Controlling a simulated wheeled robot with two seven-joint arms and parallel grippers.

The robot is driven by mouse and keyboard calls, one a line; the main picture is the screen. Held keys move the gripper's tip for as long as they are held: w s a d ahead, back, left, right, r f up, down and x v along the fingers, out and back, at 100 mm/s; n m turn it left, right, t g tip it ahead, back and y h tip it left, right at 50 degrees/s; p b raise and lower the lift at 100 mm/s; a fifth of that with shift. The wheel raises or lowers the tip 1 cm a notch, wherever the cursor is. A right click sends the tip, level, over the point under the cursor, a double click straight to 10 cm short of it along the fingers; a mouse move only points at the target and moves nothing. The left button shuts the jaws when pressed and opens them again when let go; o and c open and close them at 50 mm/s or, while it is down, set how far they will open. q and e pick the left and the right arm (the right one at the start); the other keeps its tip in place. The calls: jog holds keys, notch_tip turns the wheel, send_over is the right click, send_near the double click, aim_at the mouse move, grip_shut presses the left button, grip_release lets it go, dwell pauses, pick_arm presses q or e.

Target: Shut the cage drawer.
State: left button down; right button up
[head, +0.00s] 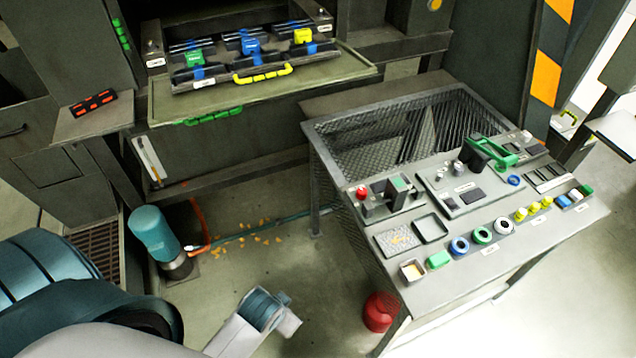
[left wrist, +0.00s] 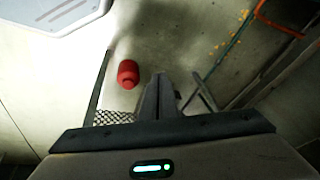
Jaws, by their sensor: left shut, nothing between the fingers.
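A wide olive drawer (head: 330,85) sticks out from the machine at the upper middle of the head view, with a green handle (head: 210,116) under its front edge. On it sit dark blocks with blue, green and yellow parts, and a yellow handle (head: 263,73) in front of them. I take this as the cage drawer, but cannot be sure. My left gripper (left wrist: 160,80) shows in the left wrist view, fingers together and empty, above the floor. In the head view, I cannot make out its fingers; only arm parts show at lower left. My right gripper is out of view.
A mesh-sided grey bench (head: 590,215) with switches and coloured knobs stands at right. A red canister (head: 380,312) is by its near side; it also shows in the left wrist view (left wrist: 128,74). A teal cylinder (head: 153,235) stands at left. Floor between is mostly clear.

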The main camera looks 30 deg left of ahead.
pick_arm(q)
jog(key=w+a+r+m+t+y, duration=0.1)
jog(key=w+a+r+y, duration=0.15)
jog(key=w+r, duration=0.55)
jog(key=w+a+r+t+y, duration=0.15)
jog(key=w+a+r, duration=0.3)
jog(key=w, duration=0.85)
jog(key=w+a+r+m+t+y, duration=0.1)
jog(key=w+a+r+y, duration=0.2)
jog(key=w+r, duration=0.5)
jog(key=w+r+m+t+y, duration=0.2)
jog(key=w+r+m+y, duration=0.1)
jog(key=w+r, duration=1.5)
jog(key=w, duration=0.3)
jog(key=shift+d+m, duration=0.3)
jog(key=shift+m, duration=0.1)
